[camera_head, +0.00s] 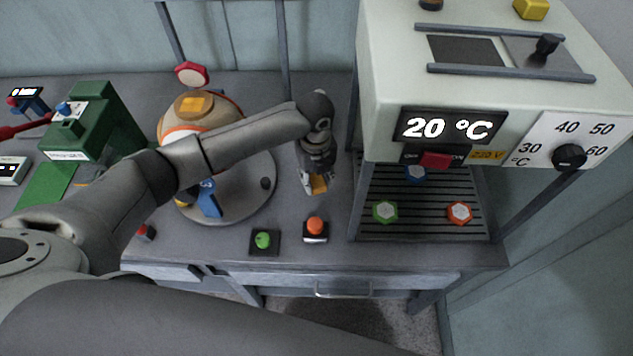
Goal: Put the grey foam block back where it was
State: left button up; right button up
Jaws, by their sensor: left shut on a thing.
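My left gripper (316,181) points down over the grey table, between the round stand and the heating box. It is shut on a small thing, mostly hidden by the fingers. An orange-yellow face (319,185) shows between the fingertips, with pale grey at its edge. I cannot tell whether this is the grey foam block, or whether it touches the table. No other grey foam block can be made out. My right gripper is not in view.
A ball (175,127) with an orange patch sits on a round stand (247,205). A green button (263,240) and an orange button (315,227) are near the front edge. The white box (385,88) reading 20 °C stands right, above a slatted shelf (412,225). A green machine (100,118) is left.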

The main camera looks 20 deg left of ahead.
aim_at(316, 179)
pick_arm(q)
notch_tip(316, 179, down, 3)
jog(key=shift+w+f, duration=0.1)
jog(key=shift+w, duration=0.05)
jog(key=shift+f, duration=0.1)
jog(key=shift+f, duration=0.2)
jog(key=o, duration=0.9)
jog(key=shift+r, duration=0.1)
